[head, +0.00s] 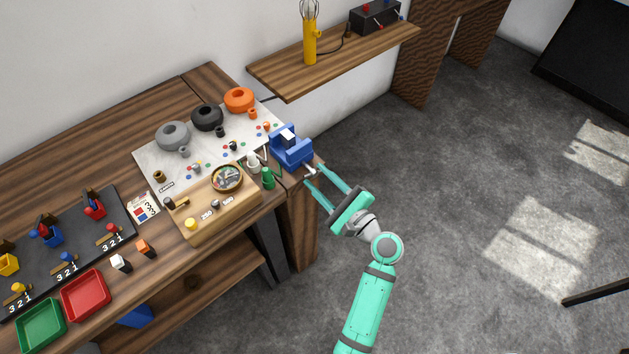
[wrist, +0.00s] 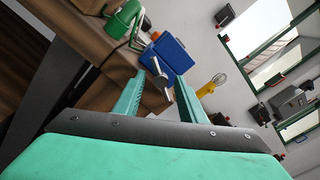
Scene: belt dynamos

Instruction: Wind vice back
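A blue vice (head: 291,150) stands at the right end of the workbench (head: 225,82). A light block shows at its top, between the jaws. Its silver handle (head: 310,170) sticks out at the front, past the bench edge. My gripper (head: 315,176) is open, its two teal fingers pointing at the vice front. In the wrist view the vice (wrist: 170,52) is straight ahead, and the handle (wrist: 157,70) shows between the tips of my open gripper (wrist: 158,82). I cannot tell whether either finger touches the handle.
A green bottle-like thing (head: 268,179) and a wooden board (head: 240,210) with a round bowl stand left of the vice. A wall shelf (head: 335,62) with a yellow lamp (head: 310,45) hangs behind.

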